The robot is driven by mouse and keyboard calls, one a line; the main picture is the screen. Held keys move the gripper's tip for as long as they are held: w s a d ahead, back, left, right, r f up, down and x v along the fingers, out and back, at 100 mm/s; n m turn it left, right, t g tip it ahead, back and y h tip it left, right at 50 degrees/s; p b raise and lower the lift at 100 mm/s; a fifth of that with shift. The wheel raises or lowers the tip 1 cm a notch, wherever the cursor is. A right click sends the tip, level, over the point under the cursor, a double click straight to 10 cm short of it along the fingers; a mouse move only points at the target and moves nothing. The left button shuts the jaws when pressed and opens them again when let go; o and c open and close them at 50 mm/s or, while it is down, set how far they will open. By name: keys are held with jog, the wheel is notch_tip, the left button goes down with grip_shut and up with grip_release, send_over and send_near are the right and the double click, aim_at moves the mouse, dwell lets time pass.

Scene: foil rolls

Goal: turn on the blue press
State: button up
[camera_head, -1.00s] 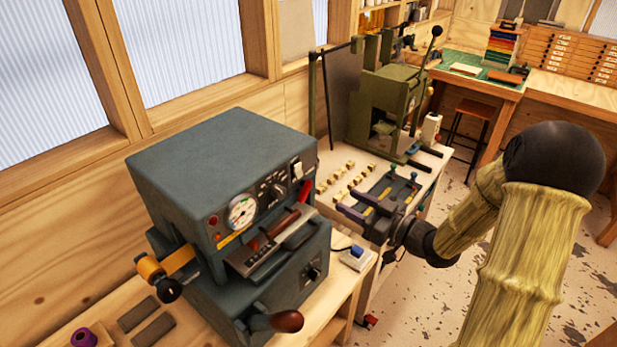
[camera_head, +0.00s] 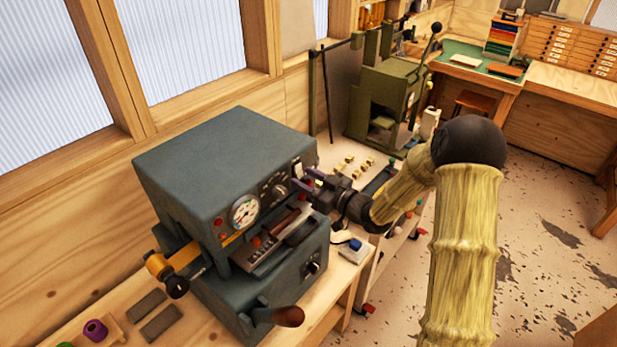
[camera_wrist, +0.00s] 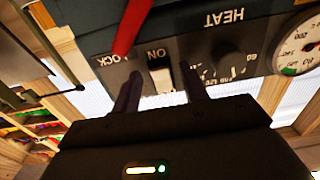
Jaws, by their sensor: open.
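The blue press (camera_head: 225,150) is a blue-grey box-shaped machine on the bench, left of the middle in the head view. Its front has a round gauge (camera_head: 245,211), which also shows in the wrist view (camera_wrist: 299,45), and a HEAT dial (camera_wrist: 229,62). A white rocker switch (camera_wrist: 160,76) sits beside the word ON, near a red lever (camera_wrist: 132,27) marked LOCK. My gripper (camera_head: 299,179) is open and empty at the right end of the front panel. In the wrist view its two dark fingers (camera_wrist: 161,86) stand on either side of the switch. Contact cannot be told.
A white box with a blue button (camera_head: 354,246) lies on the bench right of the press. A brown-knobbed handle (camera_head: 288,316) sticks out low at the front. A green press (camera_head: 385,95) stands behind. Open floor (camera_head: 540,230) lies to the right.

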jog(key=shift+c, duration=0.4)
grip_shut()
jog(key=shift+f+b, duration=0.15)
jog(key=shift+b, duration=0.15)
jog(key=shift+f+b, duration=0.1)
jog(key=shift+b, duration=0.2)
jog(key=shift+f+b, duration=0.15)
jog(key=shift+b, duration=0.4)
jog(key=shift+t+y+b, duration=0.4)
jog(key=shift+y+b, duration=0.1)
jog(key=shift+b, duration=0.6)
